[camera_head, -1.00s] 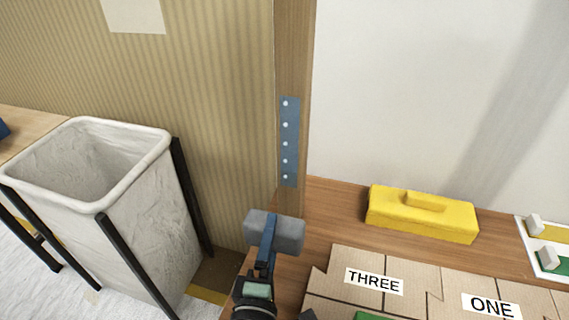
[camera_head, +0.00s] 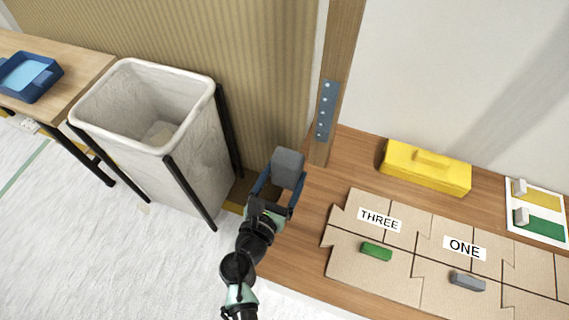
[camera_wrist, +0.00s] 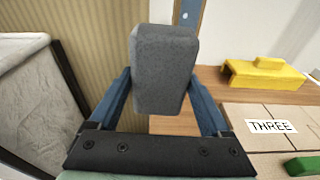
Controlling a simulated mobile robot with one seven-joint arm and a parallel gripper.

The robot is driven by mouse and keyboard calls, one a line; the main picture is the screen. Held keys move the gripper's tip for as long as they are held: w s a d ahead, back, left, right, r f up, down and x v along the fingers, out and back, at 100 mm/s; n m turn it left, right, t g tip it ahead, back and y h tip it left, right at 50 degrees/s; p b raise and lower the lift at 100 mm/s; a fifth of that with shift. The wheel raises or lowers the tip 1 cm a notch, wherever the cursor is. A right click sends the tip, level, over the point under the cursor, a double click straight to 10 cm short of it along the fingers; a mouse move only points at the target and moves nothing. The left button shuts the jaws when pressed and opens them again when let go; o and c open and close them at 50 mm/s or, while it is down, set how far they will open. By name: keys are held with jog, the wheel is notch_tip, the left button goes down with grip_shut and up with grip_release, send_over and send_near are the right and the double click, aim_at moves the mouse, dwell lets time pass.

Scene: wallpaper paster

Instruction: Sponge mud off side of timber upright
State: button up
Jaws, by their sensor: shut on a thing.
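The timber upright (camera_head: 345,40) is a brown wooden post rising from the bench top's back edge, with a blue metal plate (camera_head: 326,110) with several pale bolts on its face. I cannot make out any mud on the visible faces. My gripper (camera_head: 282,182) is shut on a grey block-shaped sponge (camera_head: 288,166), left of the upright's foot and apart from it in the head view.
A white bin (camera_head: 145,110) in a black frame stands left of my gripper. A yellow box (camera_head: 425,167) and cardboard pieces (camera_head: 375,275) marked THREE and ONE lie on the bench (camera_head: 295,245) to the right. A blue tray (camera_head: 28,78) sits on the far-left table.

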jog(key=shift+a+r, duration=0.1)
dwell(0.4)
jog(key=shift+r+b+x, duration=0.1)
jog(key=shift+r+x, duration=0.05)
jog(key=shift+x, duration=0.9)
jog(key=shift+r+b+x, duration=0.1)
jog(key=shift+r+x, duration=0.1)
jog(key=shift+x, duration=0.85)
jog(key=shift+r+b+x, duration=0.1)
jog(key=shift+r+x, duration=0.05)
jog(key=shift+x, duration=0.95)
jog(key=shift+r+x, duration=0.2)
jog(key=shift+x, duration=1.15)
jog(key=shift+s, duration=0.1)
dwell(0.8)
jog(key=shift+s+d, duration=0.25)
jog(key=shift+d, duration=0.65)
jog(key=shift+s+d, duration=0.25)
jog(key=shift+d, duration=0.6)
jog(key=shift+s+d, duration=0.2)
jog(key=shift+d, duration=0.7)
jog(key=shift+s+d, duration=0.35)
jog(key=shift+d, duration=0.6)
jog(key=shift+s+d, duration=0.35)
jog(key=shift+d, duration=0.55)
